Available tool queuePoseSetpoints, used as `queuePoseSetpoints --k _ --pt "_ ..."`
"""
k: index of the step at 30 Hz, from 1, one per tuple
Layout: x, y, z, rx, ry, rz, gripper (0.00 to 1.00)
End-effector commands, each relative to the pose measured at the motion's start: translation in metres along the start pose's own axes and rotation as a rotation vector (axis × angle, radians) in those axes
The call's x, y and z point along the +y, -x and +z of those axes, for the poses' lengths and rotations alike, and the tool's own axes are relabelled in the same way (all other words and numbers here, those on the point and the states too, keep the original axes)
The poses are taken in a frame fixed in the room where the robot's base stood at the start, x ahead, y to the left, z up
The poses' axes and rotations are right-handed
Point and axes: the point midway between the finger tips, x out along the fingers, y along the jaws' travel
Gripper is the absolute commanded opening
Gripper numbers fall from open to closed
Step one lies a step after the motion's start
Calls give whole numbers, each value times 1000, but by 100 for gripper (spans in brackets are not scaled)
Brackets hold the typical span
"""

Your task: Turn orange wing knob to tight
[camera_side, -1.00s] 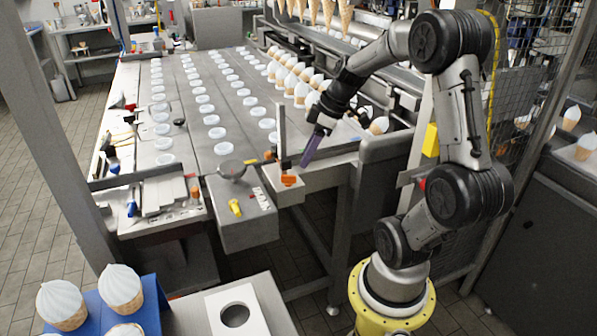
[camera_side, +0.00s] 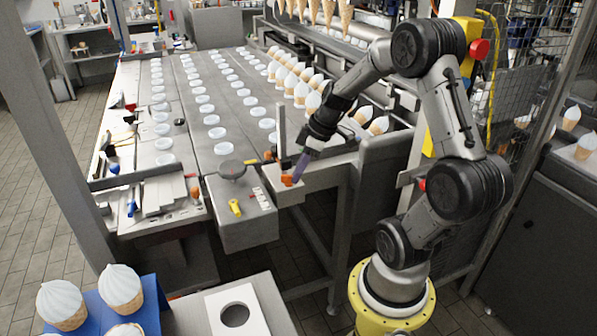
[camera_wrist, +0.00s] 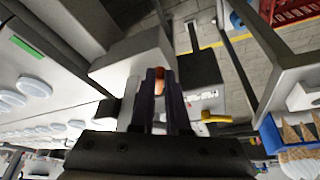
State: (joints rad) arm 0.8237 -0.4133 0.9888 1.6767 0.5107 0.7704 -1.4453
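The orange wing knob (camera_side: 286,180) sits on a small grey block at the front corner of the machine table, in the side view. My gripper (camera_side: 296,181) points down at it from the upper right, its purple fingertips right at the knob. In the wrist view the two dark purple fingers (camera_wrist: 160,78) stand a little apart, with the orange knob (camera_wrist: 159,83) showing in the gap between their tips. Whether the fingers press on the knob or only straddle it cannot be told. The fingers hide part of the knob.
An upright grey post (camera_side: 281,127) stands just behind the knob. A yellow handle (camera_side: 235,207) is on the grey box to the left. A round dark disc (camera_side: 231,169) lies above that box. Ice-cream cones (camera_side: 300,92) stand in rows behind my gripper.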

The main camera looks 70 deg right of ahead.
Motion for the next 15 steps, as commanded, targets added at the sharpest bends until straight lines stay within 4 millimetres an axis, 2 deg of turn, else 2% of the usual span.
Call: queuePoseSetpoints --k 15 --pt "-1 0 0 0 -20 10 0"
